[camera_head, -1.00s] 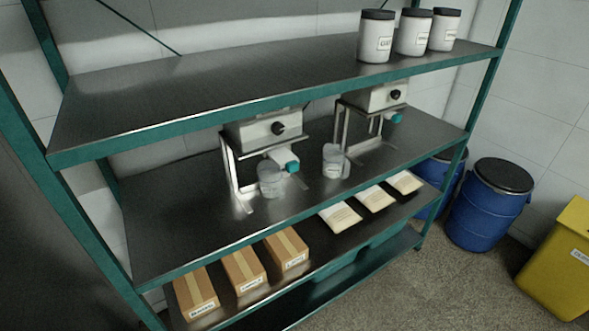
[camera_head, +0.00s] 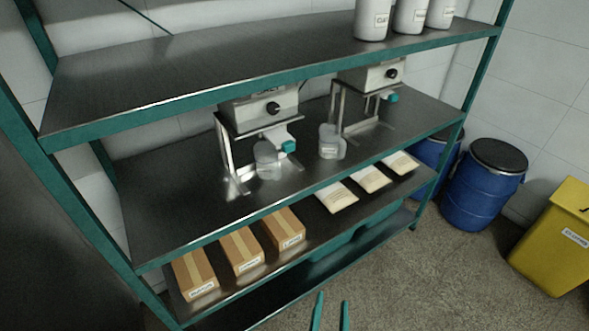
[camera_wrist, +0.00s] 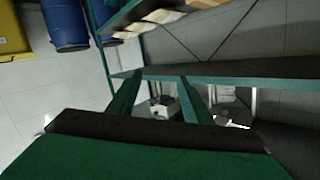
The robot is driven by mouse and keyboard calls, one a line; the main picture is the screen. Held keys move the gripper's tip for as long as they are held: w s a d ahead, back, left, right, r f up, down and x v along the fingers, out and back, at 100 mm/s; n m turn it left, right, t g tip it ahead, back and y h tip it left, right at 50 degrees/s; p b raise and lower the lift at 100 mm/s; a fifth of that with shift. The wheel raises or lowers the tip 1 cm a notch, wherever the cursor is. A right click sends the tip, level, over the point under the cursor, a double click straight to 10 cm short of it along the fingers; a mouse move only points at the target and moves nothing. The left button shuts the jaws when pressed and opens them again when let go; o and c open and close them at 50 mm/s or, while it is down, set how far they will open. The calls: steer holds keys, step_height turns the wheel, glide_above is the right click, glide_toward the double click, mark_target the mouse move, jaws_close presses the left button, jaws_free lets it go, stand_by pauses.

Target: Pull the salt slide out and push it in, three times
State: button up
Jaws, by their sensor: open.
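Two grey dispenser boxes on metal stands are on the middle shelf: a left one (camera_head: 262,106) and a right one (camera_head: 372,76). Each has a black round knob, and below it a slide with a teal end: the left slide end (camera_head: 288,147) and the right slide end (camera_head: 393,97). I cannot read which is salt. A clear cup (camera_head: 268,160) is by the left stand, another (camera_head: 331,142) by the right stand. My gripper (camera_head: 331,303) is open and empty, low in front of the shelves. In the wrist view my gripper (camera_wrist: 161,76) points at the rack.
The upper shelf (camera_head: 200,82) holds white jars (camera_head: 372,20). The lower shelf has cardboard boxes (camera_head: 241,251) and pale packets (camera_head: 337,196). Blue drums (camera_head: 483,185) and a yellow bin (camera_head: 556,238) stand at right. The floor (camera_head: 430,280) in front is clear.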

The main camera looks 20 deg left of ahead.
steer(key=w+a+r+n+y, duration=0.1)
steer(key=w+a+r+y, duration=0.2)
steer(key=w+r, duration=0.4)
steer(key=n+g+y, duration=0.5)
steer(key=n+y, duration=0.4)
steer(key=n, duration=0.2)
glide_toward(290, 148)
steer(key=x, duration=0.8)
steer(key=shift+w+f, duration=0.1)
steer(key=shift+w, duration=0.05)
